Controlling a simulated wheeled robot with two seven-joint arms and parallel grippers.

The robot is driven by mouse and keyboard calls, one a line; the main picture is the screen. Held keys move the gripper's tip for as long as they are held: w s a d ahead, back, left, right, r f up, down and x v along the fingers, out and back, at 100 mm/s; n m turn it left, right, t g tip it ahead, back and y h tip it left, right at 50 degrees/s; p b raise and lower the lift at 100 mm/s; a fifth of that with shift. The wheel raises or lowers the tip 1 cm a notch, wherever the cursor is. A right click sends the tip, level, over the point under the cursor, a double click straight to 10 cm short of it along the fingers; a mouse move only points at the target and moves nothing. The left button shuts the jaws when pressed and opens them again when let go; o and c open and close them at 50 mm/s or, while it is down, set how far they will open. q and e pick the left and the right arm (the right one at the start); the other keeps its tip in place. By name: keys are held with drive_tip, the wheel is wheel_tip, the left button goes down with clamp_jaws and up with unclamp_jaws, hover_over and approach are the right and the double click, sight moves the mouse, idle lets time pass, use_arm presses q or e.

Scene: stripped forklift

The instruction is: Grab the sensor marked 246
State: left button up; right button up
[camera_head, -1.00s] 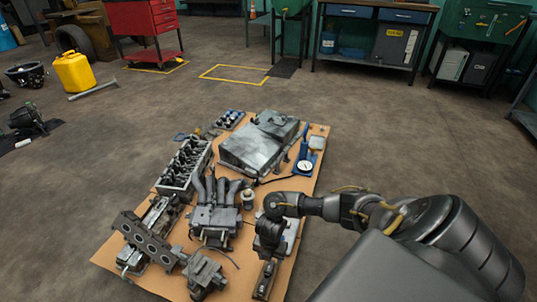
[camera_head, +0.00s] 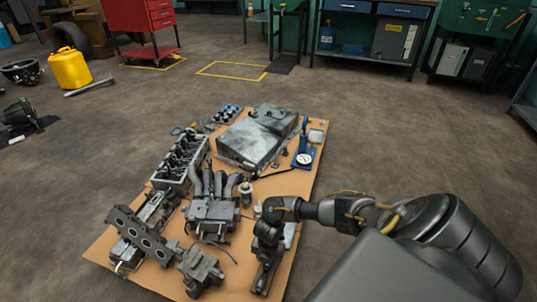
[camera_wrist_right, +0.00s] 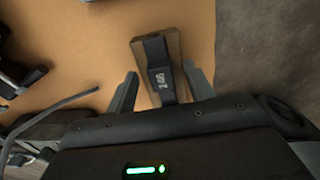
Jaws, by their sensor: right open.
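In the right wrist view a small dark sensor (camera_wrist_right: 155,62) lies on a narrow brown block on the cardboard sheet. It bears white digits, turned sideways, that look like 246. My right gripper (camera_wrist_right: 160,84) is open, with one finger on each side of the sensor's near part and gaps beside it. Whether the fingers touch it or how high they are, I cannot tell. In the head view my right gripper (camera_head: 265,262) points down at the sheet's near right part and hides most of the sensor there. My left gripper is out of view.
The cardboard sheet (camera_head: 150,282) carries engine parts: a cylinder head (camera_head: 181,160), a manifold (camera_head: 212,205), a large grey metal box (camera_head: 258,138) and a blue gauge stand (camera_head: 303,155). A thin cable lies left of my right gripper. Open floor surrounds the sheet.

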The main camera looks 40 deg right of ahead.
drive_tip(key=c, duration=1.1)
drive_tip(key=shift+r, duration=0.1)
